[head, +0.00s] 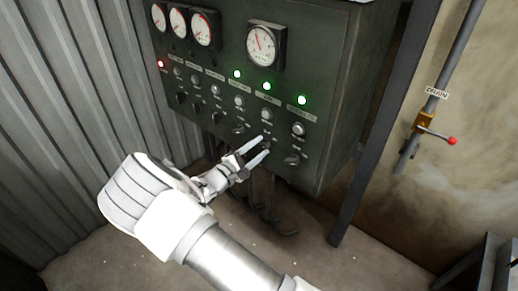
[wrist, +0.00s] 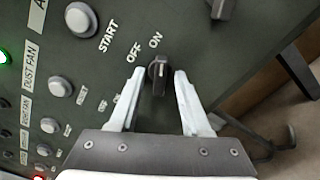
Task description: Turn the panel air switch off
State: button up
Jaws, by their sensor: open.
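A black rotary switch (wrist: 158,75) sits between my open fingers in the wrist view, with OFF and ON printed above it. Its pale mark points up, nearer to ON. It lies in line with a START button (wrist: 81,19) and a label cut off after "A", so its full name cannot be read. In the head view my gripper (head: 262,147) is at the lower part of the dark control panel (head: 335,85), fingers either side of this switch, which is mostly hidden there. Whether the fingers touch the knob cannot be told.
Another black switch (wrist: 222,8) is at the top of the wrist view. A DUST FAN label (wrist: 30,95) marks the neighbouring column. Green lamps, including one above my switch's column (head: 266,86), are lit. A pipe valve with a red-tipped handle (head: 452,141) is at right.

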jog(key=shift+w, duration=0.15)
grip_shut()
jog(key=shift+n, duration=0.3)
jog(key=n+p, duration=0.3)
jog(key=n, duration=0.2)
jog(key=n+p, duration=0.2)
jog(key=n, duration=0.4)
dwell(0.5)
jog(key=shift+f+n, duration=0.1)
jog(key=shift+n, duration=0.2)
